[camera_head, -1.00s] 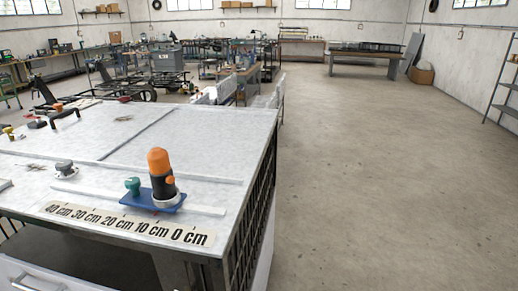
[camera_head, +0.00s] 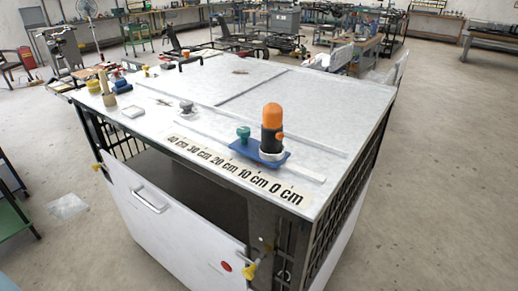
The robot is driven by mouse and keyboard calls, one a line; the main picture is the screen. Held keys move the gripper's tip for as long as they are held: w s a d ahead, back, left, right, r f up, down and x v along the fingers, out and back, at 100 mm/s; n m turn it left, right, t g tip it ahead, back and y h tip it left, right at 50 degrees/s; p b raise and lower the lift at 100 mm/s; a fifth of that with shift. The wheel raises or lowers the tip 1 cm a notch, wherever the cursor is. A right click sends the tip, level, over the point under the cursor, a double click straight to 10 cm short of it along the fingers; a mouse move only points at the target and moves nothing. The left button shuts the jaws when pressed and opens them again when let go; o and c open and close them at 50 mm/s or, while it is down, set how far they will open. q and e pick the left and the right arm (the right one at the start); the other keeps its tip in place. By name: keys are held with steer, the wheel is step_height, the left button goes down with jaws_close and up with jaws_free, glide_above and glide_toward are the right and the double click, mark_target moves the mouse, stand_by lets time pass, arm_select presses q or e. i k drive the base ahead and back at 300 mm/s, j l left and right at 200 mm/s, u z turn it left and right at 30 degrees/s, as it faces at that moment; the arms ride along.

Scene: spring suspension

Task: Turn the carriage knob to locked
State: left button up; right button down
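The carriage (camera_head: 247,152) is a blue plate on the rail across the table top, at the low end of the printed centimetre scale (camera_head: 225,168). A green knob (camera_head: 243,133) stands on the carriage's left part. Neither of my grippers is in view.
The table top (camera_head: 330,105) is mostly clear. A grey knob (camera_head: 186,107) sits left of the carriage. Several small items and a black handle (camera_head: 190,62) lie at the far left. Open floor (camera_head: 440,170) is at right.

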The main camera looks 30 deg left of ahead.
mark_target(244, 133)
steer(key=i+j+u, duration=0.1)
steer(key=u, duration=1.5)
